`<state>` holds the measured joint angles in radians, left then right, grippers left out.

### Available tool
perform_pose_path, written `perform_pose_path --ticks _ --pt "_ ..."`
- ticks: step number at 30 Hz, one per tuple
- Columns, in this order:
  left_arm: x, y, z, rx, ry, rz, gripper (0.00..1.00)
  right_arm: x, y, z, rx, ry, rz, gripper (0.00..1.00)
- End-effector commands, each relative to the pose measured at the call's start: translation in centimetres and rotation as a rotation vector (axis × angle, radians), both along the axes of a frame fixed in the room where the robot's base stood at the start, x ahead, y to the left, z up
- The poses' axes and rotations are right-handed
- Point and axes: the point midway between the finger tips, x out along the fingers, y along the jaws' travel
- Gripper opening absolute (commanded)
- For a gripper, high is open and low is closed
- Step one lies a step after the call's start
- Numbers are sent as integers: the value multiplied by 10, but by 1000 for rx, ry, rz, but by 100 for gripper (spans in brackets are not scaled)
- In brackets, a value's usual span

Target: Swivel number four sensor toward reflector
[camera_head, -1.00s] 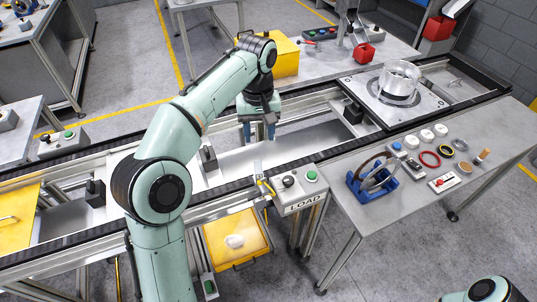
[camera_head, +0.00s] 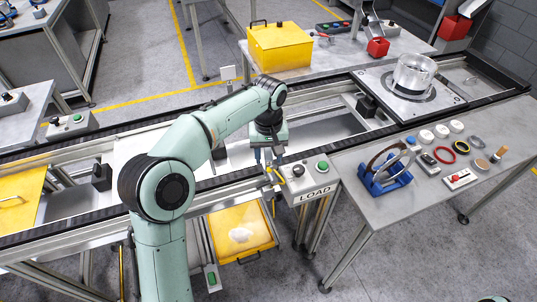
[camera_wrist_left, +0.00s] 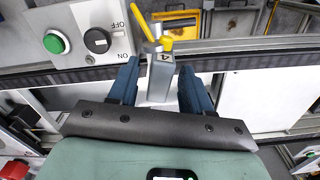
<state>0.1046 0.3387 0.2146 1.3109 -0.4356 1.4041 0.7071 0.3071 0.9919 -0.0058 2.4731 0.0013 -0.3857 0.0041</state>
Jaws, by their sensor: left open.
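The number four sensor (camera_wrist_left: 160,76) is a grey block marked 4 with yellow parts on top, on the near conveyor rail. In the head view its yellow part (camera_head: 277,175) shows just left of the LOAD control box. My left gripper (camera_wrist_left: 159,68) is open, with one blue finger on either side of the grey block; I cannot tell whether they touch it. In the head view the left gripper (camera_head: 269,160) points down over the near rail. A small pale plate (camera_head: 226,73) stands beyond the far rail; I cannot tell whether it is the reflector. My right gripper is out of view.
The LOAD control box (camera_head: 308,180), with a green button and black knob, stands close to the right of the sensor. A yellow tray (camera_head: 262,240) is below the rail. The right table (camera_head: 430,205) holds a blue rack, rings and small parts.

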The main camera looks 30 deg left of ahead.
Motion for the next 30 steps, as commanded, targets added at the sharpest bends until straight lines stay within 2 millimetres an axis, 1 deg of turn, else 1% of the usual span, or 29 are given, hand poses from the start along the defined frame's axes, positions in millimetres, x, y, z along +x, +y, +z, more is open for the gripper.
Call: perform_pose_path --ticks 4,5,6,8,9,14,19,23,30 --pt "0 0 0 0 0 0 49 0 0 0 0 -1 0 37" --pt "0 0 0 0 0 0 39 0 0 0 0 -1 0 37" --pt "0 0 0 0 0 0 26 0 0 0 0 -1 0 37" --pt "0 0 1 0 0 0 7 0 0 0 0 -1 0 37" --pt "0 0 1 0 0 0 0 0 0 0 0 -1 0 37" --pt "0 0 1 0 0 21 0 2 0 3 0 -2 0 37" --pt "2 -3 4 1 1 170 0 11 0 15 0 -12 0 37" --pt "2 -3 2 0 1 261 0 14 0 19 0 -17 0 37" --pt "2 -3 0 0 0 282 0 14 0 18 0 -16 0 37"
